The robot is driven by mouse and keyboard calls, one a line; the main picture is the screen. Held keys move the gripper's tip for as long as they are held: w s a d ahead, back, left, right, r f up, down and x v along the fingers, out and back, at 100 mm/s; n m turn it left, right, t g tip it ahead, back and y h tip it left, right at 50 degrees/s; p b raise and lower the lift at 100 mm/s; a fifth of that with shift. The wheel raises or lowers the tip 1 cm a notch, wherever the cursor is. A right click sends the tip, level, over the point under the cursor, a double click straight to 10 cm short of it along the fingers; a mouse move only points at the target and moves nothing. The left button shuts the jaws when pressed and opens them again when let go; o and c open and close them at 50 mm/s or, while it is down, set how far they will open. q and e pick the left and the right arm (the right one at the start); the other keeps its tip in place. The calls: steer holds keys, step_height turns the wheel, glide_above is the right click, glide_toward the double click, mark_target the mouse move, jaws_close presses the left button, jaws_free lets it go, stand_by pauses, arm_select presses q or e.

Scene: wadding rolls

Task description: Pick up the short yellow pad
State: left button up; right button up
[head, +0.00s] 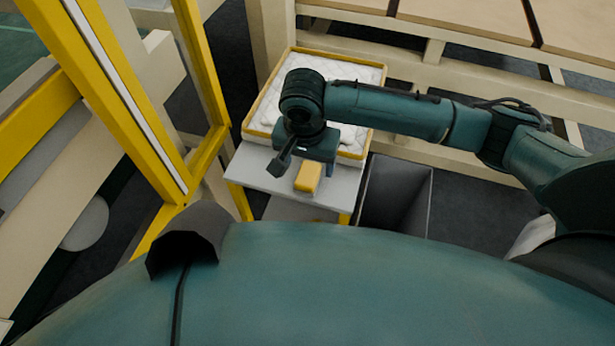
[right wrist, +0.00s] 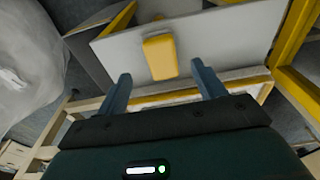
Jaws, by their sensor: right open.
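The short yellow pad (head: 308,178) lies on a light grey table (head: 262,178), near its front edge and in front of a yellow-rimmed tray. My right gripper (head: 284,160) is above the table, just left of and behind the pad in the head view. In the right wrist view the pad (right wrist: 160,57) shows beyond the two fingers, roughly centred between them and apart from both. The right gripper (right wrist: 162,88) is open and empty. My left gripper is not in view.
The yellow-rimmed tray (head: 248,128) with white quilted wadding stands at the back of the table. A dark grey open bin (head: 397,190) is right of the table. A yellow frame (head: 120,90) rises on the left. Beige beams (head: 470,90) run behind.

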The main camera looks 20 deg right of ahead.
steer(key=shift+w+d+f+b, duration=0.1)
steer(key=shift+w+f+b, duration=0.1)
steer(key=shift+f, duration=1.15)
steer(key=shift+w+d+f+b, duration=0.1)
steer(key=shift+w+f+b, duration=0.1)
steer(key=shift+f, duration=1.15)
steer(key=shift+c, duration=0.3)
steer(key=c, duration=1)
